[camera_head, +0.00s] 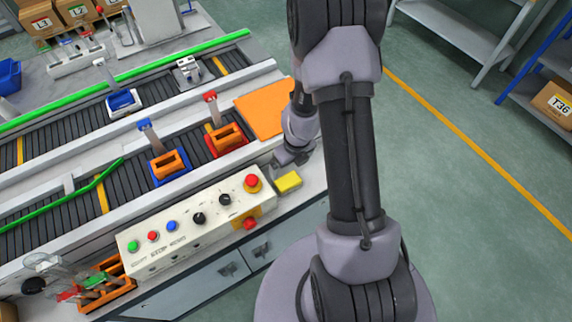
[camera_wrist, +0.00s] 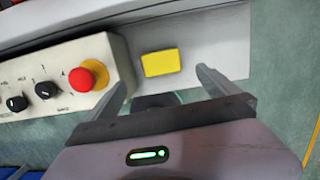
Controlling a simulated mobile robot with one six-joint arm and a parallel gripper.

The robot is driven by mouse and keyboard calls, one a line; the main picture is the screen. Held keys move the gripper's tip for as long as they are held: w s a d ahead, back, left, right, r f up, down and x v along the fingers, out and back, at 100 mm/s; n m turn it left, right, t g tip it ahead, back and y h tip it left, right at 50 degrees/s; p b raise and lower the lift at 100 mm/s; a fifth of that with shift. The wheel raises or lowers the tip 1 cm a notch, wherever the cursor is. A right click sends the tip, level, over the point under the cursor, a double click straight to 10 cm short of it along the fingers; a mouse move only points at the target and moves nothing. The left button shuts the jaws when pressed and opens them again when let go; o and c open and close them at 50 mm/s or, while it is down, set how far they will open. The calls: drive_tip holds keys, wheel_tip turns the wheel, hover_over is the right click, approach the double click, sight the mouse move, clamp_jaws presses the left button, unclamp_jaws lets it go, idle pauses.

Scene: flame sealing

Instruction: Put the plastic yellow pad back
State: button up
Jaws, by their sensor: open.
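The yellow pad (camera_head: 288,181) is a small flat block lying on the pale ledge, just right of the control box. In the wrist view the yellow pad (camera_wrist: 161,63) lies ahead of my gripper (camera_wrist: 160,88), roughly between the lines of its two fingers. The fingers are spread apart with nothing between them. In the head view my gripper (camera_head: 283,160) is just above and beside the pad, partly hidden by my wrist. I cannot tell the exact height of the fingers over the ledge.
The control box (camera_head: 190,228) with a red emergency button (camera_head: 252,181) stands close left of the pad. An orange sheet (camera_head: 262,108) lies behind my gripper. Conveyors (camera_head: 110,178) with orange-topped holders run to the left. The ledge right of the pad (camera_wrist: 215,45) is bare.

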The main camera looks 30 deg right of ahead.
drive_tip(key=s+a+r+n+t+y, duration=0.1)
drive_tip(key=a+r+n, duration=0.4)
drive_tip(key=r, duration=0.4)
drive_tip(key=s+a+r+n+t, duration=0.1)
drive_tip(key=a+r+n, duration=0.2)
drive_tip(key=r+n, duration=0.45)
drive_tip(key=s+a+r+n+t+y, duration=0.1)
drive_tip(key=a+r+n, duration=0.35)
drive_tip(key=r, duration=0.55)
drive_tip(key=s+a+r+n+t, duration=0.1)
drive_tip(key=s+a+r+n, duration=0.1)
drive_tip(key=s+r+n, duration=0.35)
drive_tip(key=s+a+r+n, duration=0.2)
drive_tip(key=s+r+n, duration=0.1)
drive_tip(key=s+n, duration=0.45)
wheel_tip(320, 180, down, 10)
drive_tip(key=b, duration=0.9)
drive_tip(key=shift+w+d+n+b, duration=0.15)
drive_tip(key=shift+n+b, duration=0.25)
drive_tip(key=shift+r, duration=0.1)
